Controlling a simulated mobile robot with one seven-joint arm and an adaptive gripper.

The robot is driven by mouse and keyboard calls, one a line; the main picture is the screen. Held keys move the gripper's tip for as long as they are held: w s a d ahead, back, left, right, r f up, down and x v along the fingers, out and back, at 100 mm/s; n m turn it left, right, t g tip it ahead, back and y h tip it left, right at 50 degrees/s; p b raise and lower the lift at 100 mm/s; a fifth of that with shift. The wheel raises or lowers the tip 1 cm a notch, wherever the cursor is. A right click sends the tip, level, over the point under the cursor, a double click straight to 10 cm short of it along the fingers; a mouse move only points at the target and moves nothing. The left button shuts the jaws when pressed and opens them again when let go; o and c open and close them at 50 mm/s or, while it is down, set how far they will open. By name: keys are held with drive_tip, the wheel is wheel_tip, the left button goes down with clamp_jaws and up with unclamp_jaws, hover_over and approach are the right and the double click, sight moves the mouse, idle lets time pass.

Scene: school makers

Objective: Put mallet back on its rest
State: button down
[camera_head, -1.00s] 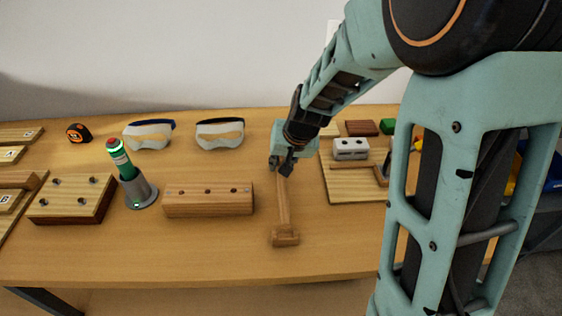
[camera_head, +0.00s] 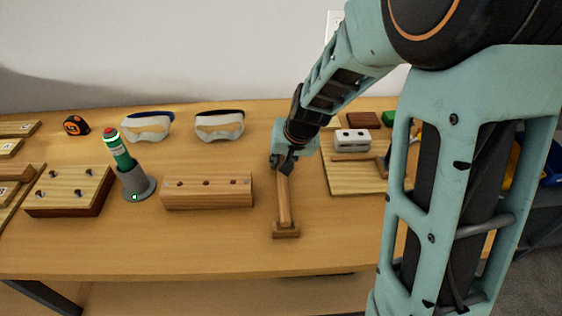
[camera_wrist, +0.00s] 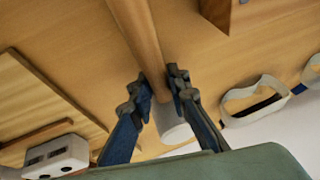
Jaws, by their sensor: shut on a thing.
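The wooden mallet has its handle (camera_head: 283,200) pointing toward the bench's front and its block-like head (camera_head: 286,230) at the near end. My gripper (camera_head: 284,166) is shut on the handle near its far end. In the wrist view the handle (camera_wrist: 138,35) runs between the two fingers (camera_wrist: 158,95), with its pale butt end just past them; the head is out of that view. I cannot tell whether the head touches the bench. I cannot tell for sure which thing is the mallet's rest.
A drilled wooden block (camera_head: 207,192) lies left of the mallet. A board (camera_head: 345,184) with a white block (camera_head: 357,142) is at right, partly behind my arm. Farther left are a green tool in a grey holder (camera_head: 136,186) and a pegged block (camera_head: 70,190). Goggles (camera_head: 219,126) lie behind.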

drive_tip(key=shift+f, duration=0.25)
drive_tip(key=c, duration=1.8)
unclamp_jaws()
drive_tip(key=shift+o, duration=0.2)
